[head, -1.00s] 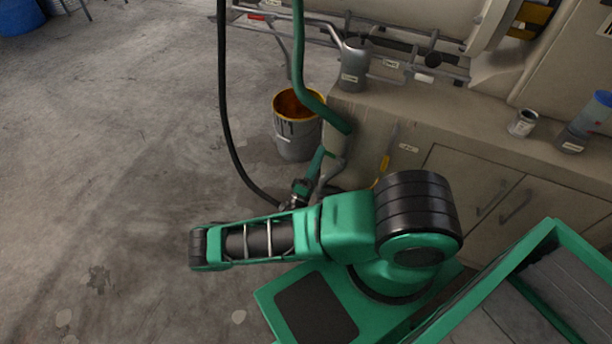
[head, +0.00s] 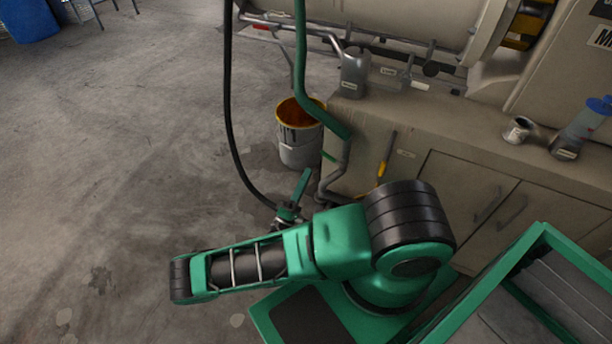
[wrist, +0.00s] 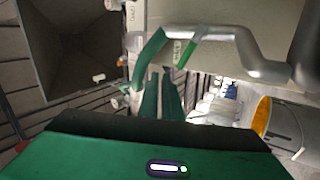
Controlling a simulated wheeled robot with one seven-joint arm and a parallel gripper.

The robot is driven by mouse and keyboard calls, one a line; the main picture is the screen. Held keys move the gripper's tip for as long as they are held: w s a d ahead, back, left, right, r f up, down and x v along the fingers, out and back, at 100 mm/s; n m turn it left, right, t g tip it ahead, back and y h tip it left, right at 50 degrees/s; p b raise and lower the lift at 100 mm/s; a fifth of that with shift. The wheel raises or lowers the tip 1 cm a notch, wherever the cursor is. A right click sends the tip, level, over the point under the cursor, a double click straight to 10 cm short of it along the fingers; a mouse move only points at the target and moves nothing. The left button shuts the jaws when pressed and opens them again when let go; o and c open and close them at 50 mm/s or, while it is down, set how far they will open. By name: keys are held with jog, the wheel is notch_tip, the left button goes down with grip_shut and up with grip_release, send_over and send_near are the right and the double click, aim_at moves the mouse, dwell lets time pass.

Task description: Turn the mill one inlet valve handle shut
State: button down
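A short green lever (head: 328,156) sits on the bent pipe beside the cabinet, below the green hose-like pipe. It also shows in the wrist view as a slanted green bar (wrist: 192,50) next to a small label. I take it for the inlet valve handle; its label is not readable. My gripper (head: 304,174) is in front of and below the pipe, left of the lever, and apart from it. In the wrist view my gripper's two green fingers (wrist: 161,85) point toward the pipe, with a narrow gap and nothing held between them.
A grey bucket with a yellow rim (head: 300,148) stands on the floor behind the gripper. A black hose (head: 231,120) hangs down to its left. The cabinet (head: 455,185), with a yellow-handled tool (head: 384,163), closes the right side. The floor at left is open.

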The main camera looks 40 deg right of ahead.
jog(key=s+d+r+m+g+y, duration=0.3)
jog(key=r+m+g+y, duration=0.2)
jog(key=r+g, duration=0.35)
jog(key=s+d+r+m+g+y, duration=0.2)
jog(key=d+r+m+g+y, duration=0.25)
jog(key=r+g+y, duration=0.35)
jog(key=s+a+r+m+t+y, duration=0.3)
jog(key=s+r+y, duration=0.5)
jog(key=s+r, duration=0.6)
jog(key=m+t, duration=0.2)
jog(key=m, duration=1.9)
send_over(328, 155)
jog(key=f, duration=2.2)
jog(key=shift+s+a+f, duration=0.25)
jog(key=shift+s+f, duration=0.05)
jog(key=shift+f, duration=0.1)
jog(key=shift+w+f+t, duration=0.25)
jog(key=shift+w+f, duration=0.15)
jog(key=shift+f, duration=0.35)
